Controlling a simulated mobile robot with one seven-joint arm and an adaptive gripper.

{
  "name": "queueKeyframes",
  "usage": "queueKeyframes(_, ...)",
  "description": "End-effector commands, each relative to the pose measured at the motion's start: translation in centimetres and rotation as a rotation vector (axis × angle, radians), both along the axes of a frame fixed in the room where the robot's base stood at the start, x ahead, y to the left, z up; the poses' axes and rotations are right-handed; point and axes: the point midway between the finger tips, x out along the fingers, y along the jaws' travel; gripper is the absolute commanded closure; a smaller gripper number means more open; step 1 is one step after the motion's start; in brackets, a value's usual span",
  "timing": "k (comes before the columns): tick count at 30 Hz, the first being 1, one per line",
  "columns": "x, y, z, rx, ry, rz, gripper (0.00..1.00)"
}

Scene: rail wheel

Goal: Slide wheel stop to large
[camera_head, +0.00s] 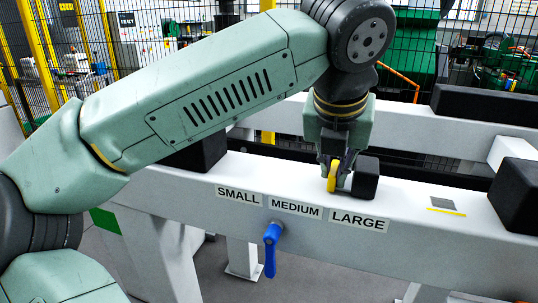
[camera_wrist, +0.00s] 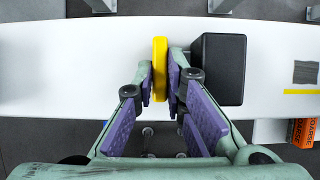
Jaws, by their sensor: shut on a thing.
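The wheel stop seems to be the upright yellow piece (camera_head: 332,177) on the white rail beam (camera_head: 420,230). My gripper (camera_head: 338,172) is shut on it from above, and in the wrist view the purple finger pads press its two sides (camera_wrist: 160,70). A black block (camera_head: 366,178) stands just right of it, also in the wrist view (camera_wrist: 218,69); I cannot tell whether they are joined. The SMALL (camera_head: 239,195), MEDIUM (camera_head: 296,208) and LARGE (camera_head: 359,220) labels are on the beam's front. The yellow piece is near the MEDIUM–LARGE gap; the black block is above LARGE.
A blue lever (camera_head: 271,250) hangs on the beam's front below MEDIUM. Larger black blocks stand at the left (camera_head: 197,152) and right (camera_head: 515,195). The beam top is bare around a grey patch with a yellow line (camera_head: 446,206). A wire fence is behind.

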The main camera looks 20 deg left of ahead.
Motion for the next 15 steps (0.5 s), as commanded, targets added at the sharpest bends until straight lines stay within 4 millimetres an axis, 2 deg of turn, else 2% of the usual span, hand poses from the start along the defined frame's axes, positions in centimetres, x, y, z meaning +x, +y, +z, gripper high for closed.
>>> queueKeyframes(1, -0.25, -0.23, -0.74, 0.006, 0.018, -0.003, 1.00)
queueKeyframes(15, -0.29, -0.99, -0.70, 0.006, 0.018, -0.003, 1.00)
